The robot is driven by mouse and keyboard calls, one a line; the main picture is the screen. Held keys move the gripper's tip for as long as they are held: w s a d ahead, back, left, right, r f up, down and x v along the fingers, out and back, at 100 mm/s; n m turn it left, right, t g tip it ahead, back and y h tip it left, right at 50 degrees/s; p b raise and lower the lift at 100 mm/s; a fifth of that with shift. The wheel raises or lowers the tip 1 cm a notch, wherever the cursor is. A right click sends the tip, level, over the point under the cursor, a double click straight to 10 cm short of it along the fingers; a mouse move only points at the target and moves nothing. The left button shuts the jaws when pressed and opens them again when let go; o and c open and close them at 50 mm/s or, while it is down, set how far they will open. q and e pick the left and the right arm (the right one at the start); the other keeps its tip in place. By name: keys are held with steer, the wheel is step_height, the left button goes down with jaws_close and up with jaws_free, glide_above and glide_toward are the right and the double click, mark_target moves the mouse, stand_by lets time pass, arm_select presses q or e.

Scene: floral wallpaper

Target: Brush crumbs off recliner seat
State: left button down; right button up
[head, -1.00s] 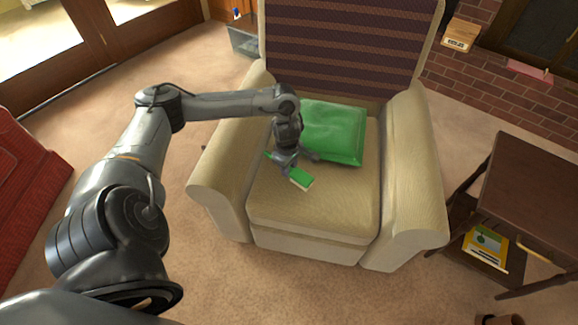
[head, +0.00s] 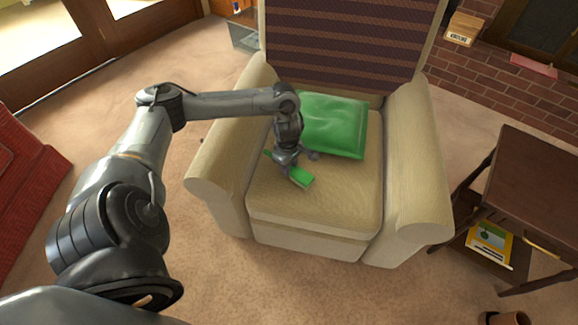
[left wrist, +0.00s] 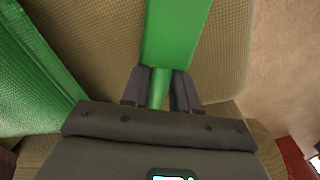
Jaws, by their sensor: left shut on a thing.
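The beige recliner (head: 320,215) stands in the middle of the head view, with a striped dark back. A green brush (head: 301,178) is over the left part of its seat. My left gripper (head: 288,163) is shut on the brush. In the left wrist view the brush (left wrist: 176,35) extends away from between the fingers of my left gripper (left wrist: 160,88). I cannot tell whether the brush touches the seat. No crumbs can be made out on the seat at this size. My right gripper is not in view.
A green cushion (head: 335,127) lies at the back of the seat, close to my left gripper; it also shows in the left wrist view (left wrist: 30,75). The padded armrests flank the seat. A dark side table (head: 535,185) stands at the right. The front right of the seat is clear.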

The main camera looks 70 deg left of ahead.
mark_target(304, 172)
arm_select(q)
steer(key=shift+f+b, duration=0.3)
steer(key=shift+f, duration=0.15)
steer(key=shift+f+b, duration=0.45)
steer(key=shift+f, duration=0.1)
steer(key=shift+w, duration=0.1)
steer(key=shift+w+d+r, duration=0.15)
steer(key=shift+w+d, duration=0.85)
steer(key=shift+w, duration=0.3)
steer(key=shift+w+d+p, duration=0.5)
steer(key=shift+w+p, duration=0.15)
steer(key=shift+w+d, duration=0.45)
steer(key=shift+w, duration=0.25)
steer(key=shift+w+d, duration=0.1)
